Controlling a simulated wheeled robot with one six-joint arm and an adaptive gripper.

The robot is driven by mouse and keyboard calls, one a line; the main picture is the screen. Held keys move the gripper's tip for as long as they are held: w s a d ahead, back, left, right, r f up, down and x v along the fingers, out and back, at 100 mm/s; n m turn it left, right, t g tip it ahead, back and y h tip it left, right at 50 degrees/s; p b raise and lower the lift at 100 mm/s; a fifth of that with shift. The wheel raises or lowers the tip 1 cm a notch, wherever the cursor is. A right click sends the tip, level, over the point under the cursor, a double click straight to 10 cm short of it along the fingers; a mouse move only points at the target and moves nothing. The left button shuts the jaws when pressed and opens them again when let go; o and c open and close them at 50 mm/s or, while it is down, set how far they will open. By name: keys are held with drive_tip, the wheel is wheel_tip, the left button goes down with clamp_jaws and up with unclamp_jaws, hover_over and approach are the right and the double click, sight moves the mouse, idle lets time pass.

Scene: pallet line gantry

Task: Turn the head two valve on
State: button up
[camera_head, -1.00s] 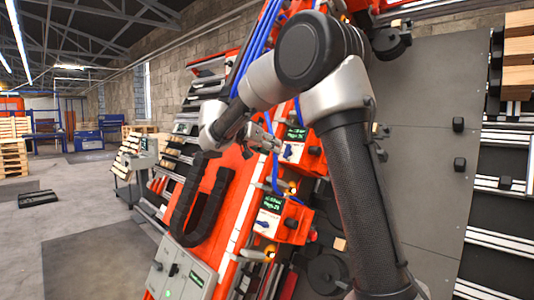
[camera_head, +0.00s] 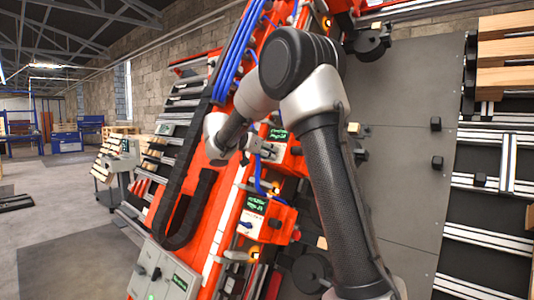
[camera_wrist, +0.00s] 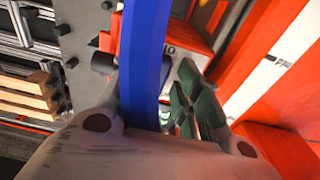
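Two red valve boxes with green displays and white panels stand on the red gantry: an upper box (camera_head: 296,150) and a lower box (camera_head: 281,222). Their display text is too small to read, so I cannot tell which is head two. The lower box has a small blue handle (camera_head: 246,224) on its white panel. My gripper (camera_head: 262,149) is in front of the upper box's panel and hides its handle. In the wrist view a broad blue hose (camera_wrist: 145,55) crosses in front of my gripper.
A black cable chain (camera_head: 183,215) runs left of the boxes. Blue hoses (camera_head: 238,55) run down the gantry. A grey control box (camera_head: 160,275) is at lower left. A grey panel (camera_head: 405,150) stands behind my arm. Open floor (camera_head: 70,255) lies left.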

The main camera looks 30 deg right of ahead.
clamp_jaws()
idle(0.3)
drive_tip(key=n, duration=0.9)
drive_tip(key=shift+s+n+t+y, duration=0.1)
drive_tip(key=shift+n+t+y, duration=0.2)
drive_tip(key=shift+n+t, duration=0.1)
drive_tip(key=n, duration=0.4)
drive_tip(key=shift+d+r+n, duration=0.1)
drive_tip(key=shift+r+n, duration=0.05)
drive_tip(key=shift+n, duration=0.15)
drive_tip(key=shift+n+y, duration=0.4)
drive_tip(key=shift+n, duration=1.6)
unclamp_jaws()
